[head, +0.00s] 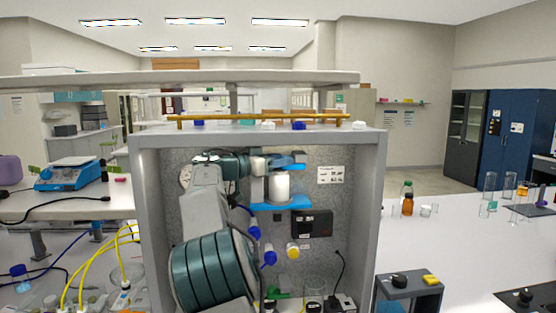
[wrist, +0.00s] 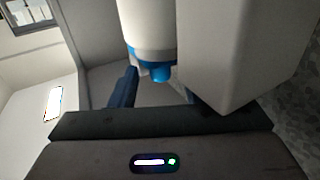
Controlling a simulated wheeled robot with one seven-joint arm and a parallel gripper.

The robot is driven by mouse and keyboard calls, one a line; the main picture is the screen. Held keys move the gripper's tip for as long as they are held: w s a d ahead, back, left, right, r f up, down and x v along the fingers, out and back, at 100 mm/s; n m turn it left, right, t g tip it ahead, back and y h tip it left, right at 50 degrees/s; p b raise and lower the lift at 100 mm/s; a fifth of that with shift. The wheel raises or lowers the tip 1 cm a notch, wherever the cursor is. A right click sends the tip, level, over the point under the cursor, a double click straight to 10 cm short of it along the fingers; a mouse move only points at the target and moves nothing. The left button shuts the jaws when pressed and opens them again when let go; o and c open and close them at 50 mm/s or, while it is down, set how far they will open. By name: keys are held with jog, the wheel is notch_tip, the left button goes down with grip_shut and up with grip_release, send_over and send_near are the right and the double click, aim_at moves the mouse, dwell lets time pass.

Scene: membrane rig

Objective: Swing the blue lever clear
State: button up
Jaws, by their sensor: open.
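A white cylinder (head: 279,187) stands on a blue bracket (head: 281,205) inside the grey rig cabinet (head: 145,200). A blue piece (head: 294,167), likely the blue lever, shows just above it. In the wrist view the white cylinder (wrist: 147,25) ends in a blue part with a short blue nub (wrist: 160,73); I cannot tell whether this is the lever. My gripper (head: 278,162) reaches in from the left, close to the cylinder's top. In the wrist view my gripper (wrist: 160,90) is open, with the blue nub appearing between its dark fingers. Contact cannot be told.
A black display box (head: 312,223), blue valve knobs (head: 269,258) and a yellow-capped fitting (head: 292,250) sit below the bracket. The cabinet's side walls stand close around my arm. A pale block (wrist: 245,50) crowds the right finger in the wrist view.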

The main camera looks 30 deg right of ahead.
grip_shut()
